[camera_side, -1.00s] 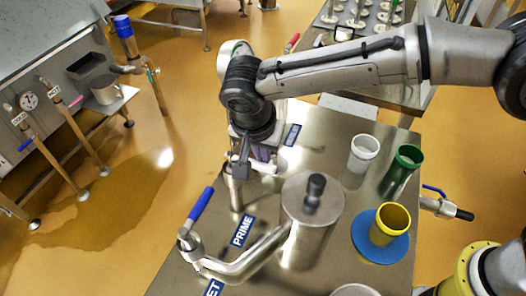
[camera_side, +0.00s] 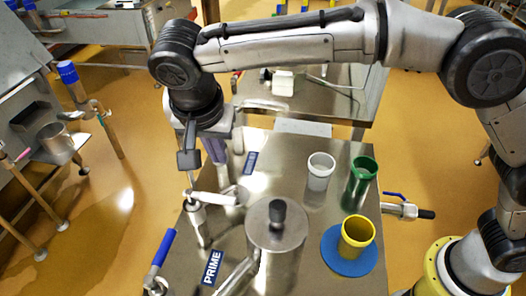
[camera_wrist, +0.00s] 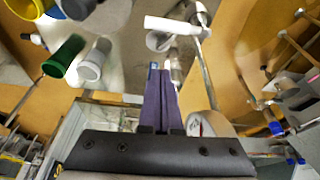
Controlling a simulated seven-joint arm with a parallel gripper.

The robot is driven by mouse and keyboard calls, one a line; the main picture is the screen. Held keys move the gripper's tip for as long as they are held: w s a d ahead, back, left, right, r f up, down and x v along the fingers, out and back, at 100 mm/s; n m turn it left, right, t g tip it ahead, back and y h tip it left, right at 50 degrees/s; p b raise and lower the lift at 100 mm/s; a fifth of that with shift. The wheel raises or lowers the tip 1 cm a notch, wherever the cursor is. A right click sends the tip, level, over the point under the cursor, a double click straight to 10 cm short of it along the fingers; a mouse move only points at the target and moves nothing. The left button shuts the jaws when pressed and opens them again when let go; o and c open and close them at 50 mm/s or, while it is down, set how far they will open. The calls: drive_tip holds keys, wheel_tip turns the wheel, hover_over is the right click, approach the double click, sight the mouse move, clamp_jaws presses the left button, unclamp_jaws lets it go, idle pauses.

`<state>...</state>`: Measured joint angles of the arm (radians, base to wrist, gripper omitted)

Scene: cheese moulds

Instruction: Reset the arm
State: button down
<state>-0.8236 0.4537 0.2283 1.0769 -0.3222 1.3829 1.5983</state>
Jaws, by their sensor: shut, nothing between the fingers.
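My gripper (camera_side: 218,158) has purple fingers and hangs from the wrist on the left of the steel table (camera_side: 285,160). Its fingers are together and hold nothing. In the wrist view the shut fingers (camera_wrist: 157,72) point toward the table and a valve with a white handle (camera_wrist: 172,25). In the side view the fingertips are a little above and behind that white handle (camera_side: 213,198), apparently apart from it. The dark wrist part hides some of the gripper in the side view.
A steel pot (camera_side: 262,240) with a black knob stands in the table's middle. A white cup (camera_side: 320,178), a green cup (camera_side: 362,190) and a yellow cup (camera_side: 356,242) on a blue disc (camera_side: 338,262) stand to the right. A blue-handled valve (camera_side: 162,248) is at front left.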

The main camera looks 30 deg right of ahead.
drive_tip(key=w+d+r+m, duration=0.2)
drive_tip(key=d+r+m, duration=0.1)
drive_tip(key=d+r, duration=0.9)
drive_tip(key=s+d+r+t+y, duration=0.1)
drive_tip(key=s+d, duration=0.2)
drive_tip(key=d, duration=0.4)
drive_tip(key=s+d+r, duration=0.1)
drive_tip(key=s+d, duration=0.3)
drive_tip(key=d, duration=0.2)
drive_tip(key=s+d+f+n+t, duration=0.2)
drive_tip(key=s+d+f+n, duration=0.15)
drive_tip(key=s+d, duration=0.7)
drive_tip(key=s+a+f+n+y, duration=0.1)
drive_tip(key=s+a+f+n, duration=0.1)
drive_tip(key=s+f+n, duration=0.5)
drive_tip(key=shift+s+a+f+n, duration=0.35)
drive_tip(key=shift+s+f, duration=0.15)
drive_tip(key=shift+f, duration=0.45)
